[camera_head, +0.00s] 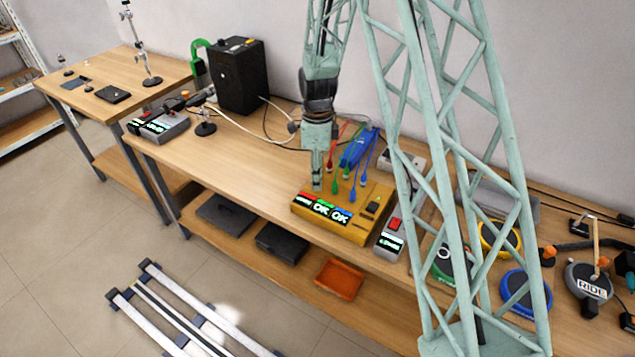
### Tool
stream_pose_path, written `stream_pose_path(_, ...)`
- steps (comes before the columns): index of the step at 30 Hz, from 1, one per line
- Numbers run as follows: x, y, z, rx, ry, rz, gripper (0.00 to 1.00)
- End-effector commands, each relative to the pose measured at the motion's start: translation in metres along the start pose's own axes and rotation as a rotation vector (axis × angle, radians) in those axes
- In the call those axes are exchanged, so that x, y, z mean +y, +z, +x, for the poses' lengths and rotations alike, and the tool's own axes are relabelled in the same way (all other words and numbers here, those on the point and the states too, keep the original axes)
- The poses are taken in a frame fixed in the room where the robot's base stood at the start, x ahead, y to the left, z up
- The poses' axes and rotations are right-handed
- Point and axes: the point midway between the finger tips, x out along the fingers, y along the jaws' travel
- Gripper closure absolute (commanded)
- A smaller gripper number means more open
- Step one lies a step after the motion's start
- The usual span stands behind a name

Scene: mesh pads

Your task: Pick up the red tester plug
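The yellow tester box (352,231) sits near the front edge of the long bench. Its front has one red and two lit "OK" displays. Several plugs on coloured leads hang in front of a blue holder (357,150) above it. The red tester plug (328,169) is the leftmost, just right of my gripper; its small size hides detail. Green and blue plugs hang to its right. My gripper (317,186) points down at the tester's back left, close to the red plug. Its fingers look like one narrow shape, so their opening is unclear, as is any contact with the plug.
My pale green lattice structure blocks part of the bench on the right. A grey device with a red button (392,236) stands right of the tester. A black box (240,77) stands at the back left. The bench (240,160) left of my gripper is mostly clear.

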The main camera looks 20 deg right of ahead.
Motion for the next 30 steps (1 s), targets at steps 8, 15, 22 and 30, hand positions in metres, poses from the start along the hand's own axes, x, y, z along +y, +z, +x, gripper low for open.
stream_pose_path(8, -0.0003, 0.0001, 0.0073, 0.0, -0.001, 0.0, 0.72)
stream_pose_path(15, -0.0003, 0.0001, 0.0071, 0.0, -0.001, 0.0, 0.72)
stream_pose_path(22, -0.0004, 0.0001, 0.0071, 0.0, -0.001, 0.0, 0.75)
stream_pose_path(30, -0.0004, 0.0001, 0.0071, 0.0, -0.001, 0.0, 0.98)
